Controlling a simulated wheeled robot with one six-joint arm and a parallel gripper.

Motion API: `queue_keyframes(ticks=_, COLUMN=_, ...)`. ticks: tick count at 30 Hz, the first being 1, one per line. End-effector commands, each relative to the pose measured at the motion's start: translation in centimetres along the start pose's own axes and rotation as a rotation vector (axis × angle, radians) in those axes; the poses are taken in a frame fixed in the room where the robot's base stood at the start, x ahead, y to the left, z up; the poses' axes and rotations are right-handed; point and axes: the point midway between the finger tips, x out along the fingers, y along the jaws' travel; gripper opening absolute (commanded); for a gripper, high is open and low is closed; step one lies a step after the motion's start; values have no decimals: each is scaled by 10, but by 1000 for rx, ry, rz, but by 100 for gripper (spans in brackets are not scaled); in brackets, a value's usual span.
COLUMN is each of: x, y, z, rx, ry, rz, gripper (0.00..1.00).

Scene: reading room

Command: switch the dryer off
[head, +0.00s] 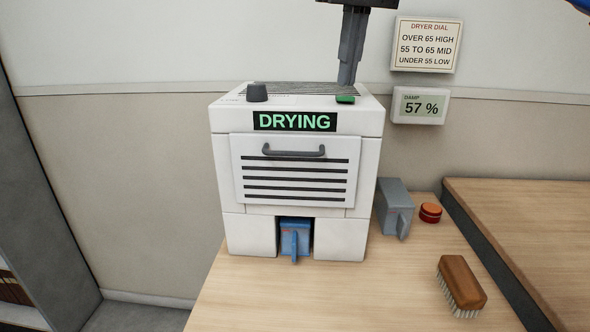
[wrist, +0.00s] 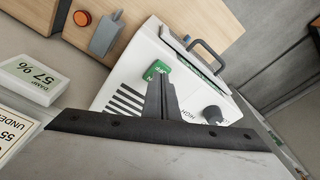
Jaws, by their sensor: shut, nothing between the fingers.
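The white dryer (head: 225,180) stands on the wooden table, its front display (head: 294,121) lit with green "DRYING". A green switch (head: 345,99) sits at the right of its top; in the wrist view the switch (wrist: 158,70) shows white lettering at both ends. A dark dial (head: 257,92) is at the top left and also shows in the wrist view (wrist: 213,114). My gripper (head: 346,82) is shut and empty, pointing down just behind the switch. In the wrist view its fingertips (wrist: 155,82) overlap the switch edge; I cannot tell whether they touch.
A blue container (head: 295,238) sits in the dryer's lower opening. A wall display (head: 420,106) reads 57 % under a dial sign (head: 427,45). The table's front is clear.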

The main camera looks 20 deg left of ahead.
Motion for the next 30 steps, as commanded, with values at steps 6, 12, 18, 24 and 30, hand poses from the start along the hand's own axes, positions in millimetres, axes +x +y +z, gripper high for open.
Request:
queue_keyframes(ticks=6, x=0, y=0, z=0, rx=0, ry=0, rz=0, gripper=0)
queue_keyframes(ticks=12, x=0, y=0, z=0, rx=0, ry=0, rz=0, gripper=0)
queue_keyframes(ticks=18, x=1, y=0, z=0, rx=0, ry=0, rz=0, gripper=0)
queue_keyframes(ticks=24, x=3, y=0, z=0, rx=0, ry=0, rz=0, gripper=0)
queue_keyframes(ticks=30, x=6, y=0, z=1, rx=0, ry=0, rz=0, gripper=0)
